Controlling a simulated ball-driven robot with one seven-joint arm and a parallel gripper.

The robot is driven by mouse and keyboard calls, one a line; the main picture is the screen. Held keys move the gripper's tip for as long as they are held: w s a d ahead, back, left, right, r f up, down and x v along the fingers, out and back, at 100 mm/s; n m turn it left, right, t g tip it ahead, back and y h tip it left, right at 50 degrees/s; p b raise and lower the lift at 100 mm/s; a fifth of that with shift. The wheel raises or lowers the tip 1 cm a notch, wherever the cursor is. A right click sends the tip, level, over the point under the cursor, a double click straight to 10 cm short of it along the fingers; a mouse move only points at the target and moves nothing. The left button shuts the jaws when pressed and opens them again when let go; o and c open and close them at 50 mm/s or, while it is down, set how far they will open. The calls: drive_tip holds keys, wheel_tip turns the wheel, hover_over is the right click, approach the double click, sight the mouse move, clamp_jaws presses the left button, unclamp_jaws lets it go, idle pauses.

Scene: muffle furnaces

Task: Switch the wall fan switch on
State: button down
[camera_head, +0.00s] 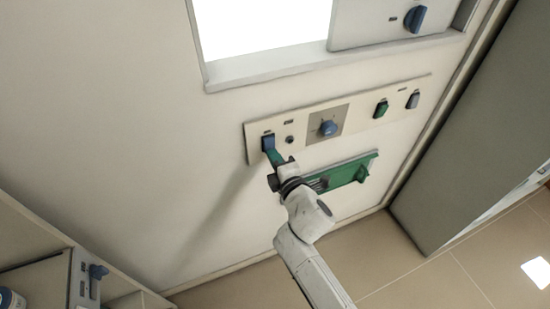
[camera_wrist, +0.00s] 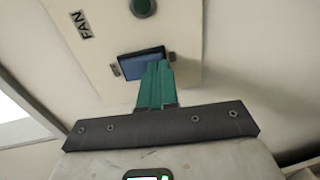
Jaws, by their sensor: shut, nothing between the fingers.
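The fan switch is a blue rocker (camera_head: 268,142) at the left end of a pale wall panel (camera_head: 310,118). In the wrist view the blue rocker (camera_wrist: 142,66) sits in a dark frame below a "FAN" label (camera_wrist: 82,24) and a round green lamp (camera_wrist: 143,7). My gripper (camera_head: 270,150) has green fingers, shut and empty. In the wrist view the fingertips (camera_wrist: 158,66) overlap the right part of the rocker and hide it. I cannot tell for sure whether they touch it. The rocker's exact tilt is unclear.
The panel also carries a blue knob (camera_head: 328,128), a green switch (camera_head: 381,109) and a grey-blue switch (camera_head: 412,101). A green shelf-like holder (camera_head: 345,174) is on the wall below, close to my wrist. Bare wall is free to the left.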

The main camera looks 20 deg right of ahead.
idle(0.3)
drive_tip(key=shift+w+b, duration=0.2)
drive_tip(key=shift+b, duration=0.8)
drive_tip(key=shift+f, duration=0.1)
